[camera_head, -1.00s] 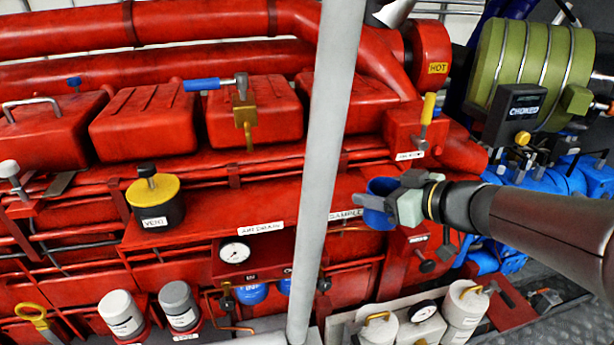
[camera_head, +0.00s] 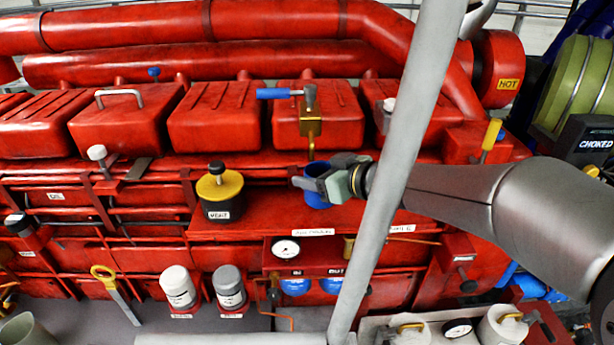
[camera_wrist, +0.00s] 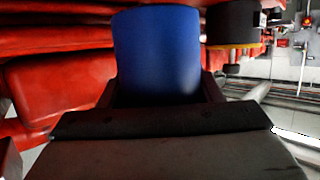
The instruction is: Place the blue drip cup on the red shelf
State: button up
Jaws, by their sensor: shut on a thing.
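The blue drip cup (camera_head: 318,190) is held in my gripper (camera_head: 318,184), which is shut on it. In the head view the cup is over or at the red shelf (camera_head: 270,222), below a brass valve with a blue handle. I cannot tell whether its base touches the shelf. In the wrist view the blue cup (camera_wrist: 157,50) fills the middle, between the dark fingers of my gripper (camera_wrist: 158,90). The cup's lower part is partly hidden by the gripper.
A black and yellow VENT canister (camera_head: 220,194) stands on the shelf left of the cup. The brass valve (camera_head: 310,118) hangs just above the cup. A grey pole (camera_head: 400,160) crosses in front of my arm. The shelf between canister and cup is clear.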

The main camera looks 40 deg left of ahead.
jog(key=shift+w+a, duration=0.1)
jog(key=shift+a, duration=0.75)
jog(key=f, duration=0.1)
jog(key=a+f, duration=0.1)
jog(key=f, duration=0.1)
jog(key=shift+w+a+f, duration=0.1)
jog(key=shift+a, duration=0.05)
jog(key=shift+f, duration=0.15)
jog(key=shift+f, duration=0.15)
jog(key=o, duration=1.1)
jog(key=shift+c, duration=0.2)
